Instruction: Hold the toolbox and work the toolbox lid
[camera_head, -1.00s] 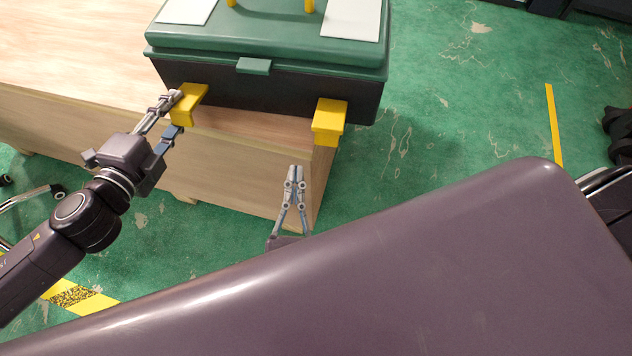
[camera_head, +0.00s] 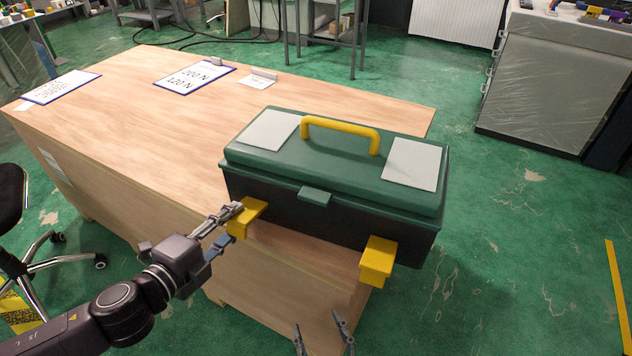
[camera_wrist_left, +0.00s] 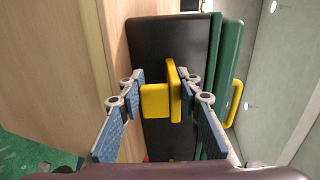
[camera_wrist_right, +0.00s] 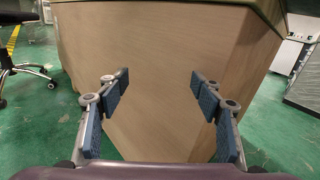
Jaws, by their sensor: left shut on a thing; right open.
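The toolbox (camera_head: 290,205) has a black body, a green lid (camera_head: 340,157) and a yellow top handle (camera_head: 340,128). It stands on the wooden table's corner, and its lid looks closed. A green latch (camera_head: 315,196) sits mid-front, between a left yellow bracket (camera_head: 247,222) and a right yellow bracket (camera_head: 377,262). My left gripper (camera_head: 234,222) is shut on the left yellow bracket. The left wrist view shows its fingers (camera_wrist_left: 160,95) on either side of the yellow piece. My right gripper (camera_head: 325,335) is open and empty, low in front of the table; the right wrist view shows it facing the wooden side.
The wooden table (camera_head: 150,110) carries clipboards (camera_head: 194,77) (camera_head: 62,87) at the back left. An office chair (camera_head: 25,240) stands at the left. A plastic-wrapped cabinet (camera_head: 540,85) is at the back right. Green floor is clear right of the table.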

